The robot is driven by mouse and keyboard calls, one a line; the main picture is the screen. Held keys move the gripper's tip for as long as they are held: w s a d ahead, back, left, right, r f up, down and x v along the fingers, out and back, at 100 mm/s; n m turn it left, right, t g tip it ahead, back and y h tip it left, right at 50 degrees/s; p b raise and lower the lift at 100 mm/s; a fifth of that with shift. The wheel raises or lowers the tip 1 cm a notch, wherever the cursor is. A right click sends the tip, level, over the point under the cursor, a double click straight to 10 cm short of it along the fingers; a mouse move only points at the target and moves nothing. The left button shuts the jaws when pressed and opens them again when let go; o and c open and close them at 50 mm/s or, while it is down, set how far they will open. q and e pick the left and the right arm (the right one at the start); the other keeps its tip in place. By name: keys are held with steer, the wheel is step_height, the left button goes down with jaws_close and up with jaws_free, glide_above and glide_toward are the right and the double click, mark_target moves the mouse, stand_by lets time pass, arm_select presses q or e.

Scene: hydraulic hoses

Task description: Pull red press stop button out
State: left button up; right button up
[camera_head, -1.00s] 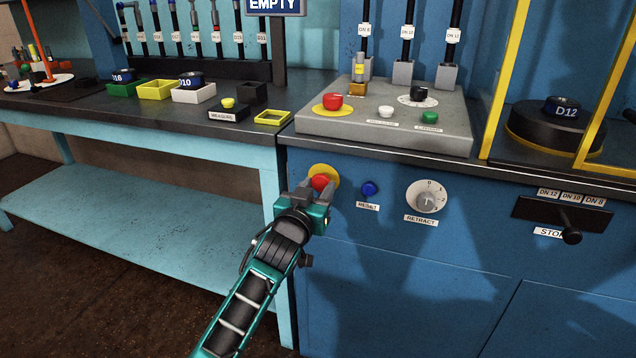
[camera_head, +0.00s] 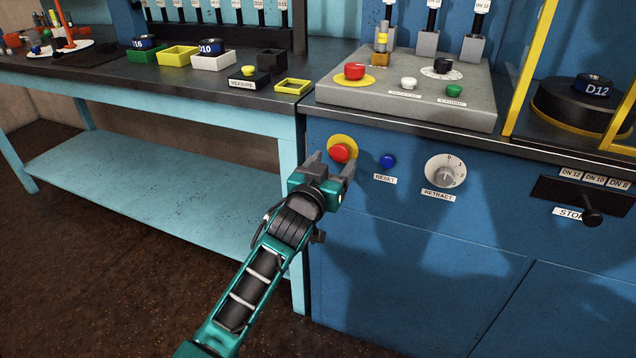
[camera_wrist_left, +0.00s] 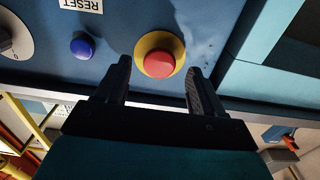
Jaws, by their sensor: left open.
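The red press stop button (camera_head: 339,153) sits on a round yellow plate (camera_head: 344,142) on the blue cabinet front. My left gripper (camera_head: 332,165) is open and empty in front of and slightly below it in the head view. In the left wrist view the red button (camera_wrist_left: 159,64) shows between and beyond the two spread fingertips of my left gripper (camera_wrist_left: 158,75), with a gap on both sides. The fingers do not appear to touch the button. My right gripper is not in view.
A blue reset button (camera_head: 388,161) and a retract dial (camera_head: 445,172) are to the right on the cabinet. A second red button (camera_head: 354,71) is on the grey console (camera_head: 330,93) above. The black worktop edge overhangs the cabinet front.

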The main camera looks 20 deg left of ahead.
arm_select(q)
steer(key=s+p, duration=0.2)
steer(key=s, duration=0.9)
steer(key=shift+s+a, duration=0.15)
steer(key=shift+a, duration=0.05)
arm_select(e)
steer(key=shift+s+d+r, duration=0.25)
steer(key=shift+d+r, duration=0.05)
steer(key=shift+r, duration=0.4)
arm_select(q)
steer(key=s+d+f+m+g+h, duration=0.1)
steer(key=s+d+f+g, duration=0.15)
steer(key=s+f, duration=0.55)
steer(key=s+d+f+m+g+h, duration=0.1)
steer(key=s+f+g, duration=0.3)
steer(key=s+f, duration=0.35)
steer(key=s+a+r+p, duration=0.2)
steer(key=r+p, duration=0.8)
steer(key=p, duration=0.5)
steer(key=shift+s+r+g+y, duration=0.25)
steer(key=shift+s+g+y, duration=0.1)
steer(key=shift+s, duration=0.25)
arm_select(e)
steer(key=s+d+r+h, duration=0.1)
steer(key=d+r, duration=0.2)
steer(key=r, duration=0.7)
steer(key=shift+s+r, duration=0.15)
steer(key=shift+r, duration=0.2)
arm_select(q)
steer(key=shift+a, duration=0.1)
